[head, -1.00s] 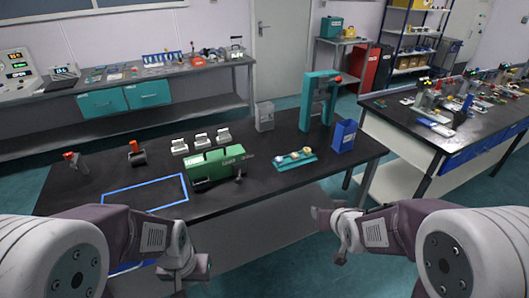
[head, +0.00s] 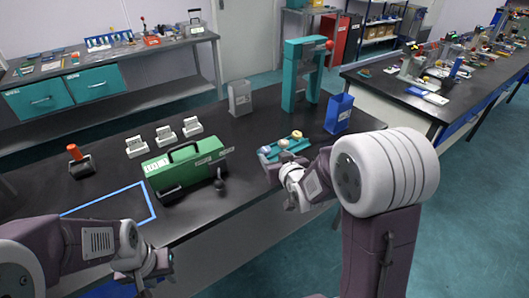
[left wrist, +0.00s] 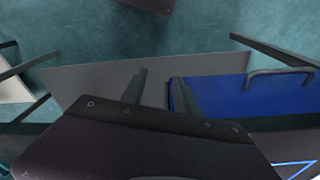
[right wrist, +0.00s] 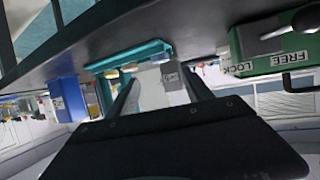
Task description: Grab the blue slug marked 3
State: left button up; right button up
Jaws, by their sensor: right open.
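A teal tray (head: 270,154) with several small round slugs lies near the front right of the black bench. One slug (head: 283,143) has a pale top and another (head: 297,134) an orange-tan top. I cannot read any mark, so I cannot tell which is the blue slug marked 3.
A green case (head: 186,169) with a lever stands left of the tray. A blue box (head: 339,113), a teal frame (head: 301,75) and a grey box (head: 240,98) stand behind the tray. A blue outline (head: 145,202) marks clear bench at left.

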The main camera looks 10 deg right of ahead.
aim_at(266, 149)
jog(key=x, duration=0.3)
jog(key=shift+w+a+f, duration=0.1)
jog(key=shift+w+f, duration=0.05)
jog(key=shift+f, duration=0.05)
jog(key=shift+w, duration=0.2)
jog(key=x, duration=0.5)
jog(key=shift+a+f, duration=0.1)
jog(key=shift+f, duration=0.15)
jog(key=shift+s+r, duration=0.1)
jog(key=shift+r, duration=0.05)
jog(key=shift+c, duration=0.9)
grip_shut()
pick_arm(q)
jog(key=shift+w+f, duration=0.1)
jog(key=shift+w, duration=0.05)
